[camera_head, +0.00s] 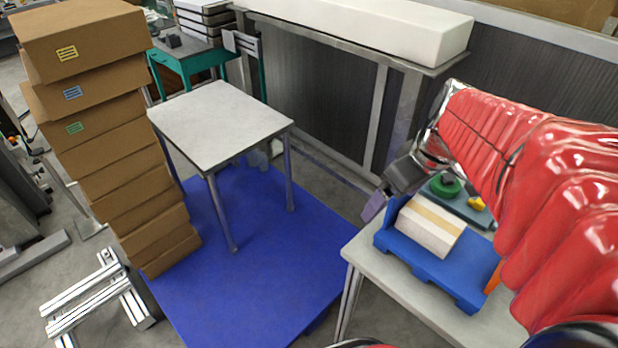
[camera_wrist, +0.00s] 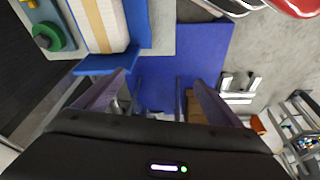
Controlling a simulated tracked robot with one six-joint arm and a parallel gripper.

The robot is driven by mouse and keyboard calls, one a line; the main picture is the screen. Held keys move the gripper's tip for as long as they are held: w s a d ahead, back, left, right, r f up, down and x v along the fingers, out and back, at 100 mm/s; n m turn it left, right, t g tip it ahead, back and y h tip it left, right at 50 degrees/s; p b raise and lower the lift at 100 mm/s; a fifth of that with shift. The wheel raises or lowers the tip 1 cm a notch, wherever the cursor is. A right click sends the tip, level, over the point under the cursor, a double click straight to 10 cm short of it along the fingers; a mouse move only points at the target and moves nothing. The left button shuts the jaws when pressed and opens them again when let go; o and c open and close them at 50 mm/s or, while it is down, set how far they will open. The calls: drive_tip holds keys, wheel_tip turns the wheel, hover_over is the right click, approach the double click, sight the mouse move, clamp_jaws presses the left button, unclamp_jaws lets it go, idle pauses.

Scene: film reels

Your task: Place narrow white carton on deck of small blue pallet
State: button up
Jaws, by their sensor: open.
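The narrow white carton (camera_head: 430,227) with a tan stripe lies on the deck of the small blue pallet (camera_head: 440,274), which stands on a light table at the right. The carton (camera_wrist: 98,22) and pallet (camera_wrist: 138,22) also show at the upper left of the wrist view, both cut off by its edge. My gripper (camera_head: 376,206) is just left of the pallet in the head view, clear of the carton. In the wrist view my gripper (camera_wrist: 160,78) is open, with nothing between its fingers. Part of the pallet's right side is hidden by my red-sleeved arm.
A green ring (camera_head: 445,185) and a yellow piece lie on a dark plate behind the pallet. A white-topped table (camera_head: 218,122) stands on a large blue floor pallet (camera_head: 270,265). Brown boxes (camera_head: 125,155) are stacked at left. A long white block (camera_head: 370,25) lies on the back bench.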

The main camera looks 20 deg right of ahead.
drive_tip(key=s+a+r+m+t, duration=0.1)
drive_tip(key=s+a, duration=0.1)
drive_tip(key=a, duration=0.5)
drive_tip(key=s+a+r+m+t, duration=0.1)
drive_tip(key=s+a+m, duration=0.1)
drive_tip(key=a, duration=0.6)
drive_tip(key=shift+s+a+r+h, duration=0.15)
drive_tip(key=shift+s+r+h, duration=0.2)
drive_tip(key=shift+s, duration=0.5)
drive_tip(key=shift+c, duration=0.5)
